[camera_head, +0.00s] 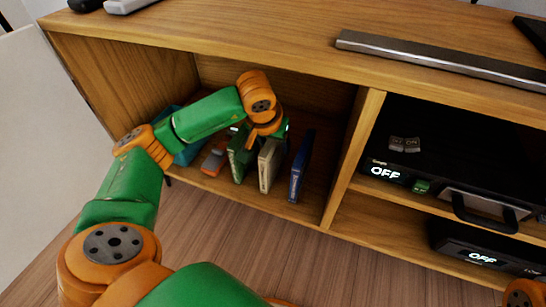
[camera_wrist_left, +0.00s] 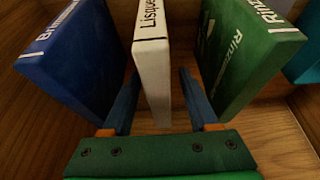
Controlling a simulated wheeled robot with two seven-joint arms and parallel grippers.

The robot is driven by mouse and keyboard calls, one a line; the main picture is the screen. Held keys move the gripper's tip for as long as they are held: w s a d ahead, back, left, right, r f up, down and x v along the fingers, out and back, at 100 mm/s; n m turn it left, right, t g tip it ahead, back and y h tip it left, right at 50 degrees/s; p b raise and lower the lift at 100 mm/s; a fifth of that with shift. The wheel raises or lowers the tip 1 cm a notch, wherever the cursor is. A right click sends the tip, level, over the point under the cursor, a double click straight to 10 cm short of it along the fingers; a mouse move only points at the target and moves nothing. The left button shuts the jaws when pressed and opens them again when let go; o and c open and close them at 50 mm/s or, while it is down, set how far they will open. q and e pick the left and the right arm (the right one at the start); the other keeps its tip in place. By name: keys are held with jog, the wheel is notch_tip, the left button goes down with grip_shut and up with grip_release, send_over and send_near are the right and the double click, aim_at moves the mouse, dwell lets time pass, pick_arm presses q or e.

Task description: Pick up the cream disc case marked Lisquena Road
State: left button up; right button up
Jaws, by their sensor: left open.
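The cream disc case (camera_head: 267,168) stands upright on the lower left shelf, between a green case (camera_head: 239,158) and a blue case (camera_head: 300,168). In the left wrist view the cream case (camera_wrist_left: 152,60) shows the start of its mark, "Lisque", on its top edge; the rest is cut off. My left gripper (camera_wrist_left: 158,82) is open, with one finger on each side of the cream case. Gaps show between the fingers and the case. In the head view my left gripper (camera_head: 272,137) is partly hidden by its own wrist. My right gripper is not in view.
In the wrist view the blue case (camera_wrist_left: 75,60) and green case (camera_wrist_left: 240,55) stand close outside the fingers. An orange item (camera_head: 215,159) and a teal container (camera_head: 186,155) are to the left. A wooden divider (camera_head: 352,160) bounds the compartment on the right; the cabinet top hangs above.

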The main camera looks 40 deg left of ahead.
pick_arm(q)
jog(key=shift+f, duration=0.25)
grip_shut()
jog(key=shift+r, duration=0.15)
dwell(0.4)
